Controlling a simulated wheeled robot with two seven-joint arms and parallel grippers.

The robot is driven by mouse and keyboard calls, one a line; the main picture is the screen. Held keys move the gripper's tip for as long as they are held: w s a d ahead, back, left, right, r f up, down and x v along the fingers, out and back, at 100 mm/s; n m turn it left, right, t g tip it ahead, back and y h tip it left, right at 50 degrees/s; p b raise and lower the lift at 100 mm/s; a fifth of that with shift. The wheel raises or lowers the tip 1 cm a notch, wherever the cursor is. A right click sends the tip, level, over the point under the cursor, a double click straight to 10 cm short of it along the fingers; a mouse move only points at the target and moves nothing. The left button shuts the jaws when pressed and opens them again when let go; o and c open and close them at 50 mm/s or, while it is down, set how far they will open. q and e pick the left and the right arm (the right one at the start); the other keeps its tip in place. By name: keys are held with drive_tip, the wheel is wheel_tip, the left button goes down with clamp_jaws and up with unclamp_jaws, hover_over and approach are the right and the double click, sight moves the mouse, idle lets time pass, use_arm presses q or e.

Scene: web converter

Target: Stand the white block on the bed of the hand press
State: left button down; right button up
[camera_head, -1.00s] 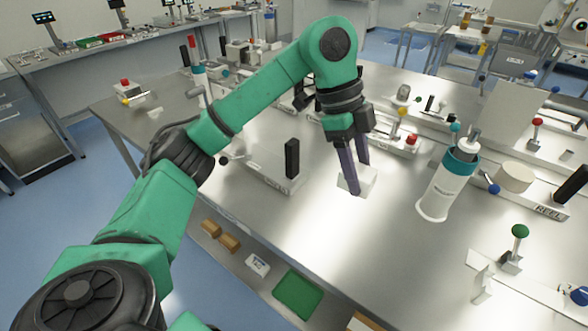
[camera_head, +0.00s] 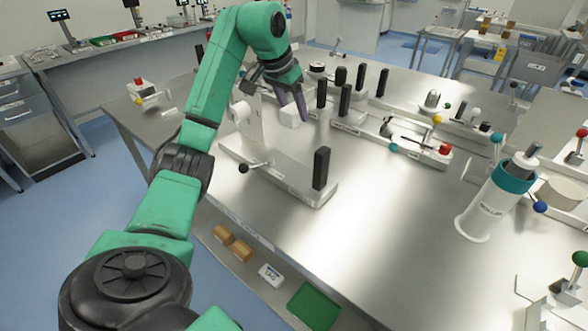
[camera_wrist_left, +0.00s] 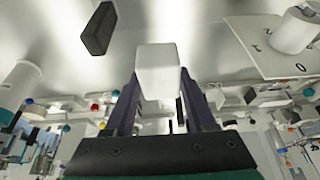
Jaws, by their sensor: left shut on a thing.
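My left gripper (camera_head: 294,104) is shut on the white block (camera_head: 290,117), held between its fingertips. In the left wrist view the block (camera_wrist_left: 158,68) shows between the two dark fingers. In the head view the block appears behind a long white machine base (camera_head: 270,173), which carries a white upright at its left end, a lever with a black knob and a black post (camera_head: 321,168). I cannot tell for certain whether this machine is the hand press. The block's exact height above the table cannot be told. My right gripper is not in view.
Another low machine with black posts (camera_head: 384,82) stands to the right of the block. A white cylinder with a teal band (camera_head: 497,200) stands further right. The front middle of the metal table (camera_head: 400,235) is clear.

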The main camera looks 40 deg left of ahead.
use_arm(q)
wheel_tip(320, 180, down, 15)
drive_tip(key=shift+f+p, duration=0.1)
drive_tip(key=shift+p, duration=0.3)
drive_tip(key=shift+f, duration=0.25)
drive_tip(key=shift+f, duration=0.15)
drive_tip(key=shift+c, duration=1.1)
unclamp_jaws()
